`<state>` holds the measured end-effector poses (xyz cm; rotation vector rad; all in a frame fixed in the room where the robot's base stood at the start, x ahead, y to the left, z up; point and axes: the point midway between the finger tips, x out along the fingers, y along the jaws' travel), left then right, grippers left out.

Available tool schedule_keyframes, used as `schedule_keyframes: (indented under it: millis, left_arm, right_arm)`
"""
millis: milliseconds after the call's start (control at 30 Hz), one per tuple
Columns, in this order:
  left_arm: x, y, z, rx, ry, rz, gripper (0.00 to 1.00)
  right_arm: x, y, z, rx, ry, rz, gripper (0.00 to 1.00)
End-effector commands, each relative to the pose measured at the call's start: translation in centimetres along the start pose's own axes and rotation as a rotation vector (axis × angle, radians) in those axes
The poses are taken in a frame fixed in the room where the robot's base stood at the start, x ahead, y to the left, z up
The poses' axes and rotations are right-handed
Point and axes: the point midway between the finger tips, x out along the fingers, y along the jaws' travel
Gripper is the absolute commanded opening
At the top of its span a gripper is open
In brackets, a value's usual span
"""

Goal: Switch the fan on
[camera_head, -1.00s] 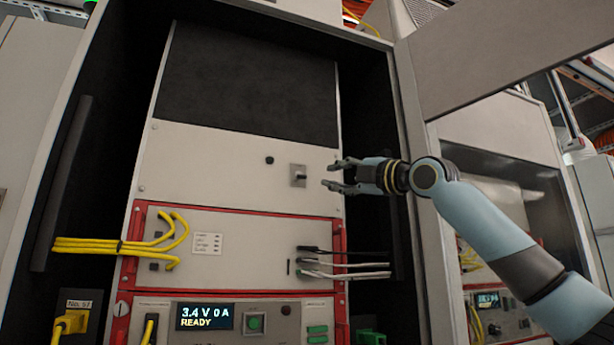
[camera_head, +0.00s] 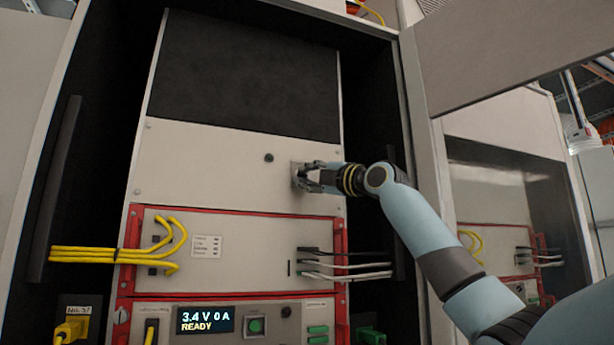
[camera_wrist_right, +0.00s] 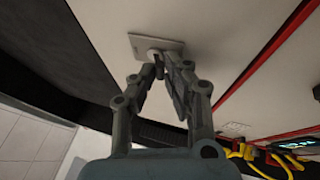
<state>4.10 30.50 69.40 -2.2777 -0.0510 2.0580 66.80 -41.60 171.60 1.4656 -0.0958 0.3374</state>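The fan switch, a small lever on a light metal plate (camera_wrist_right: 170,46), sits on the pale upper panel (camera_head: 215,165) of the cabinet. In the head view my right gripper (camera_head: 302,177) covers most of it. In the right wrist view my right gripper (camera_wrist_right: 161,64) has its fingertips drawn together at the lever, which is mostly hidden between them. The lever's exact position cannot be told. My left gripper is not in view.
A small black knob (camera_head: 269,157) is left of the switch. Below is a red-framed unit with yellow cables (camera_head: 90,255) and white leads (camera_head: 350,265). A display (camera_head: 205,319) reads 3.4 V 0 A READY. The open cabinet door (camera_head: 480,60) is at right.

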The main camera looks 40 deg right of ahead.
Motion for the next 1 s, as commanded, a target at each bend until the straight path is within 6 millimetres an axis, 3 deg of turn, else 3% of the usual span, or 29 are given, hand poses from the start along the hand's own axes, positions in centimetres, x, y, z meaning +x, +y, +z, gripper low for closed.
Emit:
schedule_keyframes:
  millis: [533,1000]
  left_arm:
    - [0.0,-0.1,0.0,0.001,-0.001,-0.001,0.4]
    - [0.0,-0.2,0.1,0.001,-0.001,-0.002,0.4]
  right_arm:
    - [0.0,0.3,0.0,0.021,0.0,-0.05,0.0]
    - [0.2,2.1,0.1,0.164,0.001,-0.386,0.0]
